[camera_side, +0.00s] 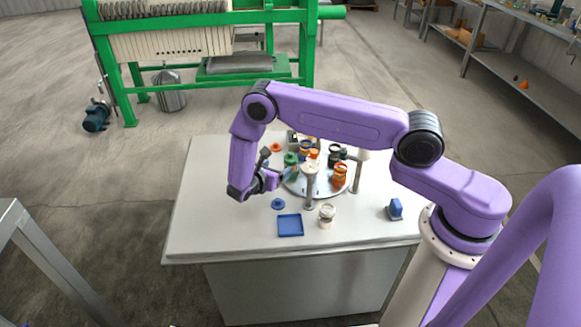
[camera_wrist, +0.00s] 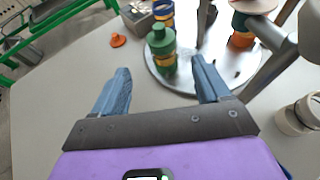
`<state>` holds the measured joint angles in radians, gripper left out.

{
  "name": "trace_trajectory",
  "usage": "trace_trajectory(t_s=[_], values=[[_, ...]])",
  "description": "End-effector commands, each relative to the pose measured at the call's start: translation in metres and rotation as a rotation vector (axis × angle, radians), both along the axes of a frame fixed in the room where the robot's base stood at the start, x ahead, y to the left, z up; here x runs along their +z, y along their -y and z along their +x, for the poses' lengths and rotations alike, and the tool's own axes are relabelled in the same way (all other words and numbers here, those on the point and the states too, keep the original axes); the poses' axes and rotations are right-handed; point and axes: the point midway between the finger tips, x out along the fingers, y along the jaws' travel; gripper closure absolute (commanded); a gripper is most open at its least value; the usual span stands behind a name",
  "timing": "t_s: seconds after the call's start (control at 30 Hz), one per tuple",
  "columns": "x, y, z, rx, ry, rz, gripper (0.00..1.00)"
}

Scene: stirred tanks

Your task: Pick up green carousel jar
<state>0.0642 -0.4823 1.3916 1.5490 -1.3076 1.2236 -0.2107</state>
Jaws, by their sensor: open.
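The green carousel jar (camera_wrist: 162,50) stands upright near the rim of the round grey carousel (camera_wrist: 200,85) in the wrist view. It has a green lid with a knob and a yellowish band around its lower part. My gripper (camera_wrist: 160,84) is open and empty. Its two blue fingers point towards the green jar, which appears between and beyond their tips. In the side view my gripper (camera_side: 284,177) is at the left edge of the carousel.
Orange jars (camera_side: 341,176), dark jars and a blue jar share the carousel around a central post (camera_side: 310,182). A white jar (camera_side: 327,215), a blue tray (camera_side: 290,225), a blue knobbed piece (camera_side: 278,204) and an orange one (camera_wrist: 118,40) lie around it. The table's left side is clear.

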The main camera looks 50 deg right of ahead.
Motion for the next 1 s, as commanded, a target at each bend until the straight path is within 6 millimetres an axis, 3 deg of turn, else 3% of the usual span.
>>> trace_trajectory(t_s=[0.3, 0.67, 1.0], values=[[-0.021, 0.051, 0.011, -0.002, 0.0, 0.0, 0.24], [-0.028, 0.071, 0.015, -0.002, 0.0, 0.001, 0.24], [-0.041, 0.111, 0.022, -0.003, 0.001, 0.0, 0.24]])
